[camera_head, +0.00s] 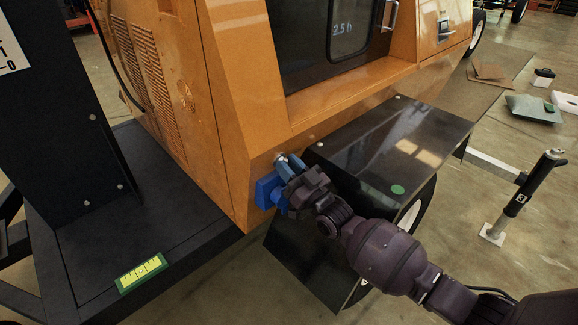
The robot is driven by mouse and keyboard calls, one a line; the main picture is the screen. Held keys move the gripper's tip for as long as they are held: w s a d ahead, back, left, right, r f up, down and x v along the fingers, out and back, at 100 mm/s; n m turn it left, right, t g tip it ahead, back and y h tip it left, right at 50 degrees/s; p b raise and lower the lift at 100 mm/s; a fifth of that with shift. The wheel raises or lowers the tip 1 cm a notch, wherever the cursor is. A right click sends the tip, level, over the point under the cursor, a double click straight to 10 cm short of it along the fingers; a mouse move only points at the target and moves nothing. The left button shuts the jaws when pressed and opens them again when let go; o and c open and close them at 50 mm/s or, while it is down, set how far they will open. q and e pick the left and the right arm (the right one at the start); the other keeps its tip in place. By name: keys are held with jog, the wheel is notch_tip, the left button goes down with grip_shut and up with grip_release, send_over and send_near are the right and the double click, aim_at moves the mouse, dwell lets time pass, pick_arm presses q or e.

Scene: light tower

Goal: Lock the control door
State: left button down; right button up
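The orange machine body (225,95) fills the upper middle of the head view. A dark glazed door panel (320,35) with a pale handle (391,14) is set into it, and it looks closed. My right gripper (277,178) reaches in from the lower right to the machine's lower front corner. Blue parts show at its tip, against or very close to the orange wall. A small silvery round piece (281,159) shows beside the tip, partly covered; I cannot tell if it is a lock. The finger gap is hidden. My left gripper is out of view.
A black fender (385,135) lies just right of my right gripper, above a wheel. A black platform (120,215) with a yellow-green label (142,272) is at left. A jack post (525,190) stands at right. Open floor lies at lower right.

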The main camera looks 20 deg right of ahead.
jog(key=shift+c, duration=0.5)
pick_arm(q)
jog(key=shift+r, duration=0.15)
pick_arm(e)
jog(key=shift+r+m, duration=0.1)
jog(key=shift+m, duration=0.4)
jog(key=m+h+p, duration=0.1)
jog(key=m, duration=0.3)
jog(key=m+h+p, duration=0.1)
jog(key=m, duration=0.3)
jog(key=shift+w+d+h, duration=0.1)
jog(key=shift+d+h, duration=0.1)
jog(key=shift+h, duration=0.1)
jog(key=shift+m, duration=1.1)
jog(key=m, duration=0.2)
jog(key=m+h, duration=0.1)
jog(key=m, duration=0.1)
jog(key=shift+f+p, duration=0.3)
grip_shut()
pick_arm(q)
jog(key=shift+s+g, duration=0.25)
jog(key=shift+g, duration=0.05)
pick_arm(e)
jog(key=m, duration=0.5)
jog(key=shift+d+f+g+h, duration=0.1)
jog(key=shift+f+g+h, duration=0.1)
jog(key=shift+g+h, duration=0.2)
grip_release()
jog(key=shift+m, duration=0.3)
